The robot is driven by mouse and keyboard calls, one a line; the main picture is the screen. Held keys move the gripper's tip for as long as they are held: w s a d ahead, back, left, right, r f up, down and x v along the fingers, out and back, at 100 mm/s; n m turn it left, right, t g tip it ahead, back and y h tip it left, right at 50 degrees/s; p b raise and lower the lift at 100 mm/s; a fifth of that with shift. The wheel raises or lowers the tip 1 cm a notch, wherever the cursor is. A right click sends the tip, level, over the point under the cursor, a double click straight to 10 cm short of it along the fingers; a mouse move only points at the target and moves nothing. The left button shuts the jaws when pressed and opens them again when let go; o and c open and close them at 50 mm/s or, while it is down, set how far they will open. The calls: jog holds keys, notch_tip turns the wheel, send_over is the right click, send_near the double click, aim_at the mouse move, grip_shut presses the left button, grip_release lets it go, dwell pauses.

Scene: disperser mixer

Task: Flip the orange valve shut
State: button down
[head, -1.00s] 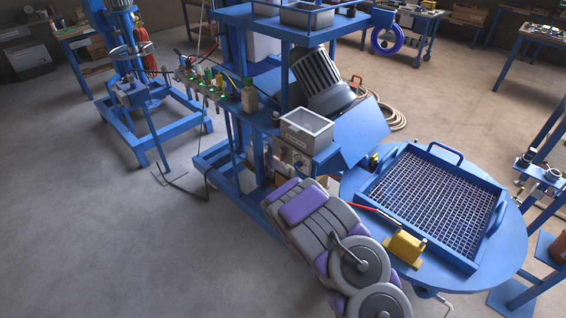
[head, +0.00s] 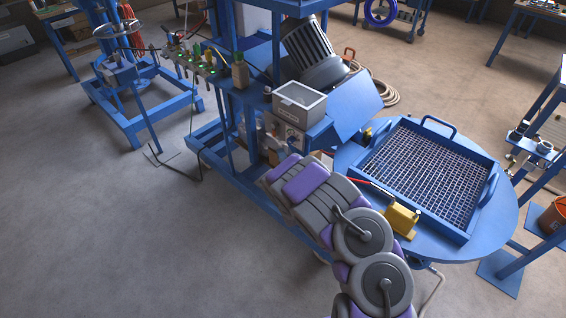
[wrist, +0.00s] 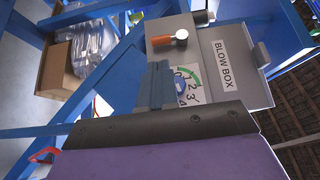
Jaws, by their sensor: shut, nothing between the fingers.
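In the wrist view, the orange valve handle (wrist: 160,42) sits near the top of a grey control panel. It lies roughly level in the picture, with a round metal end (wrist: 181,34) at its right. My gripper (wrist: 158,66) is shut and empty. Its blue-grey fingers point up the picture towards the panel, just below the orange handle. I cannot tell whether they touch the panel. The fingers partly cover a dial (wrist: 188,90) with a green arc and numbers. In the head view, my arm hides my gripper, and the orange handle is not clearly seen.
A grey "BLOW BOX" (wrist: 228,70) is right of the handle. A cardboard box (wrist: 72,60) with plastic-wrapped items is at left. In the head view, a round blue table (head: 500,215) with a mesh tray (head: 487,190) stands right of my arm. The left floor is open.

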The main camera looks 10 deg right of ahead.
aim_at(274, 135)
jog(key=w+b, duration=0.1)
jog(key=w, duration=0.3)
jog(key=w+b, duration=0.2)
jog(key=w, duration=0.1)
jog(key=shift+w+a+f, duration=0.1)
jog(key=shift+w+f, duration=0.1)
jog(key=shift+w, duration=0.15)
jog(key=shift+w+r, duration=0.15)
jog(key=shift+w, duration=0.55)
